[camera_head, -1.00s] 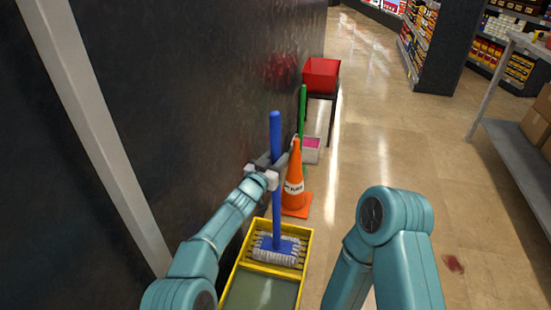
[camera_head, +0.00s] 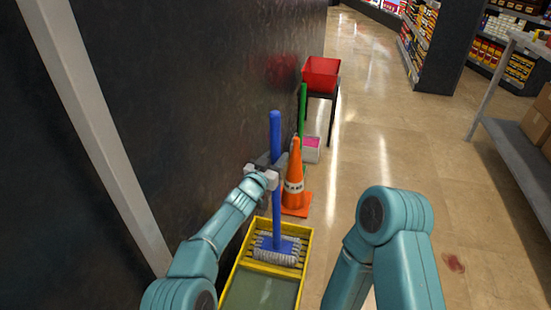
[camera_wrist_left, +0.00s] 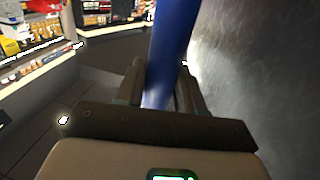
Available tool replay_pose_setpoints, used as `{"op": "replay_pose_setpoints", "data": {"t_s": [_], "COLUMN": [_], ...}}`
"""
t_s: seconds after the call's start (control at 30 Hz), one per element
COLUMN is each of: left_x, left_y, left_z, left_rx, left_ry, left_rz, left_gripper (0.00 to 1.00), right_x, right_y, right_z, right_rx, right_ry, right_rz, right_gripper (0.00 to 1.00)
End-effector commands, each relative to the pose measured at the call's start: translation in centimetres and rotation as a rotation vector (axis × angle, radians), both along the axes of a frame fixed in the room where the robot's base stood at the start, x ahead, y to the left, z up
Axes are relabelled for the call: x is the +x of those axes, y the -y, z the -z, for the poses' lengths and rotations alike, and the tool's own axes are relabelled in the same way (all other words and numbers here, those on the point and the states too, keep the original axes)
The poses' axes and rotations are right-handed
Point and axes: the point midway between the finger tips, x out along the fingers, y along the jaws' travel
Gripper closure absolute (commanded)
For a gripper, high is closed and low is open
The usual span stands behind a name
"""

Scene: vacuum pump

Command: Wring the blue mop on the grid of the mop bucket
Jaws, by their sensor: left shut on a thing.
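The blue mop (camera_head: 277,210) stands upright in the head view, its blue and white head (camera_head: 277,249) resting on the yellow grid (camera_head: 265,267) of the mop bucket. The yellow mop bucket (camera_head: 233,279) is at the bottom centre, with grey-green inside nearest me. My left gripper (camera_head: 270,170) is shut on the mop handle at about its middle. In the left wrist view the blue handle (camera_wrist_left: 170,50) runs up between the two fingers (camera_wrist_left: 160,90). My right gripper is not in view; only my right arm shows.
An orange cone (camera_head: 294,185) stands just right of the mop handle, beyond the bucket. Behind it are a green pole (camera_head: 303,110), a white box with pink inside (camera_head: 311,148) and a red bin (camera_head: 321,73) on a stand. A dark wall (camera_head: 190,90) is close on the left. Open floor lies right.

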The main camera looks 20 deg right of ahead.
Motion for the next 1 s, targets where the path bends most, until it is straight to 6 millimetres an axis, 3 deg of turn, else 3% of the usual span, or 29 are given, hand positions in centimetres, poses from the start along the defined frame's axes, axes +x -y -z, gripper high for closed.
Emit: {"op": "replay_pose_setpoints", "data": {"t_s": [1.0], "left_x": [0.01], "left_y": [-0.04], "left_z": [0.72], "left_rx": [0.001], "left_ry": [-0.002], "left_rz": [-0.001], "left_gripper": [0.93], "right_x": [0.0], "right_y": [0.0], "right_z": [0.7], "right_rx": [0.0], "right_ry": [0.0], "right_rz": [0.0], "right_gripper": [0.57]}}
